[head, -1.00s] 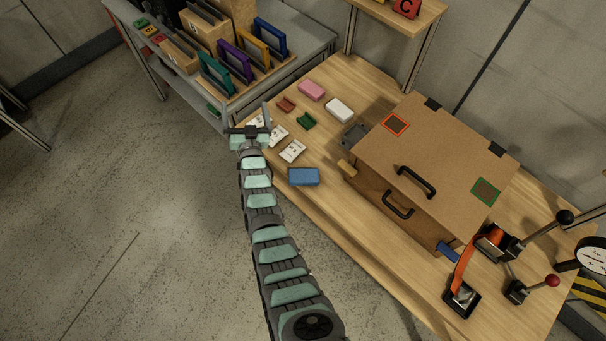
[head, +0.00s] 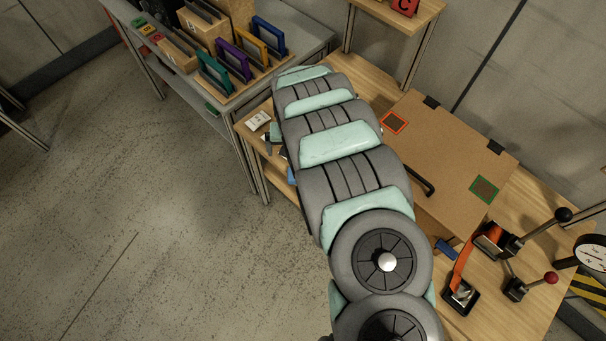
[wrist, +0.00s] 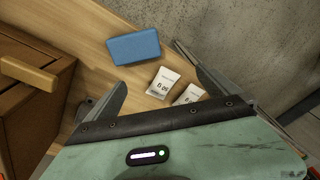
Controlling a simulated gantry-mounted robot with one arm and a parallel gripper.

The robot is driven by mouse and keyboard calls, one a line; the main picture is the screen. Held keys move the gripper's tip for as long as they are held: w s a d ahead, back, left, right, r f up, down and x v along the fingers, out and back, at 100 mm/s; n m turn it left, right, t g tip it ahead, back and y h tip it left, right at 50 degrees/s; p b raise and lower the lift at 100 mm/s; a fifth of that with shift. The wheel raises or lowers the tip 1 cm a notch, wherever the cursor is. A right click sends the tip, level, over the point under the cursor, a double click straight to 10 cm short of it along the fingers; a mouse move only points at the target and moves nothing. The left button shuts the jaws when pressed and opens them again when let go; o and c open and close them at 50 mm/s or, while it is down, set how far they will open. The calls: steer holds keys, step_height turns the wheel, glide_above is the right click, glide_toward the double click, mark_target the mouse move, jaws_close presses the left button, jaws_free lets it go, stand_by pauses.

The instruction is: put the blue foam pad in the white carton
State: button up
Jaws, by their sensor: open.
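The blue foam pad (wrist: 133,47) lies flat on the wooden bench in the wrist view. In the head view only a sliver of the pad (head: 291,176) shows beside my arm. My gripper (wrist: 149,64) is open and empty, with its fingers spread on the near side of the pad. The pad lies ahead of the fingers, and I cannot tell the height between them. My arm hides most of the gripper in the head view. I see no white carton in either view.
White printed packets (wrist: 162,82) lie near the fingers. Levers (head: 515,245) stand at the bench's right end. A grey rack (head: 240,85) holds coloured frames.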

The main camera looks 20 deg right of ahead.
steer(key=shift+g, duration=0.7)
steer(key=s+f, duration=0.1)
steer(key=s+d+f, duration=0.1)
steer(key=s, duration=0.1)
steer(key=s+f, duration=0.1)
steer(key=s, duration=0.1)
steer(key=shift+d, duration=0.4)
steer(key=shift+w+d+f+b, duration=0.2)
steer(key=shift+f+b, duration=0.1)
steer(key=shift+f, duration=1.25)
steer(key=shift+w+d+f+b, duration=0.15)
steer(key=shift+f+b, duration=0.15)
steer(key=shift+f, duration=1.2)
steer(key=shift+a, duration=0.1)
steer(key=shift+c, duration=0.2)
steer(key=c, duration=1.1)
steer(key=shift+c, duration=0.2)
steer(key=shift+r, duration=0.2)
